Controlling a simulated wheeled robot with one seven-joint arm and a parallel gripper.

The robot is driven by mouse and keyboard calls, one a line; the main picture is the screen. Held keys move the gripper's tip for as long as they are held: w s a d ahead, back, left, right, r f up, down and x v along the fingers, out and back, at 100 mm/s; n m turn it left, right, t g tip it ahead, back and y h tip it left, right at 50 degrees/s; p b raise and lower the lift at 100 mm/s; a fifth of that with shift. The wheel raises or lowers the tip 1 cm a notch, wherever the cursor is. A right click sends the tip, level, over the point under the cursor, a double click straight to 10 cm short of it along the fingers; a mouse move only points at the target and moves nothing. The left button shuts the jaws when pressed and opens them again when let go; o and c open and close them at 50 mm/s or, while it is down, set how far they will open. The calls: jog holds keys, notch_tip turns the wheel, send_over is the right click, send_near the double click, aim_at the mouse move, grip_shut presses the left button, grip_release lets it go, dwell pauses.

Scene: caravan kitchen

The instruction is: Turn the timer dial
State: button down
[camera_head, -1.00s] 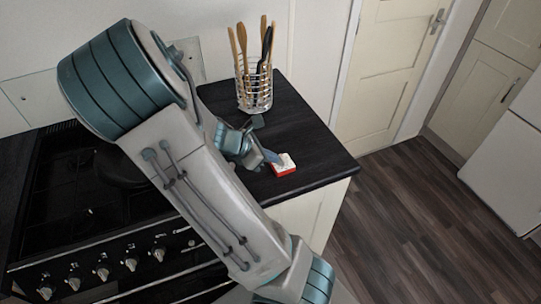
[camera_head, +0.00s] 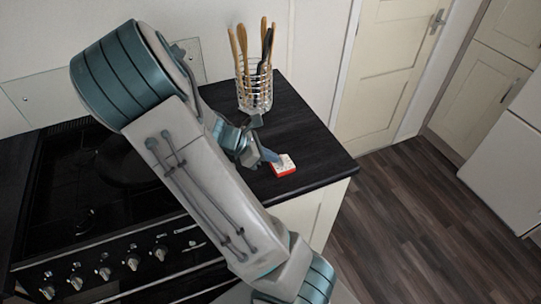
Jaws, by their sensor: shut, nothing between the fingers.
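The timer (camera_head: 284,166) is a small box with a white top and red sides. It sits on the dark worktop near its front edge. My gripper (camera_head: 273,157) is shut and empty, with its tips at the upper left of the timer's top. I cannot tell whether the tips touch the timer. The dial itself is too small to make out, and the fingertips partly cover that side of the timer.
A wire holder (camera_head: 255,92) with several wooden utensils stands at the back of the worktop (camera_head: 318,160). A black stove (camera_head: 75,200) with front knobs is at the left, partly behind my arm. The worktop right of the timer is clear.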

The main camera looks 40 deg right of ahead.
aim_at(281, 156)
jog(key=shift+w+d+m+g, duration=0.1)
jog(key=shift+m+g, duration=0.2)
jog(key=shift+m, duration=0.1)
jog(key=shift+w+d+r+m+g+y+p, duration=0.15)
jog(key=shift+m+g+y+p, duration=0.1)
jog(key=shift+m+g+p, duration=0.3)
jog(key=shift+w+d+f+m+g+y+p, duration=0.15)
jog(key=shift+m+g+y+p, duration=0.15)
jog(key=shift+m, duration=0.35)
jog(key=m+g+y, duration=0.1)
jog(key=d+m+y, duration=0.1)
jog(key=m, duration=0.1)
jog(key=m+g+y, duration=0.1)
jog(key=shift+w+d+m+g+p, duration=0.2)
jog(key=shift+w+m+g+p, duration=0.1)
jog(key=shift+m+g+p, duration=0.1)
jog(key=m+y, duration=0.1)
jog(key=m, duration=0.1)
jog(key=d+m+g+y, duration=0.1)
jog(key=m+y, duration=0.1)
jog(key=shift+d, duration=0.15)
jog(key=shift+s+d+m+y, duration=0.1)
jog(key=shift+d+m+y, duration=0.2)
jog(key=shift+m+y, duration=0.7)
jog(key=shift+d+m+y, duration=0.25)
jog(key=shift+m+y, duration=0.5)
jog(key=shift+m, duration=0.45)
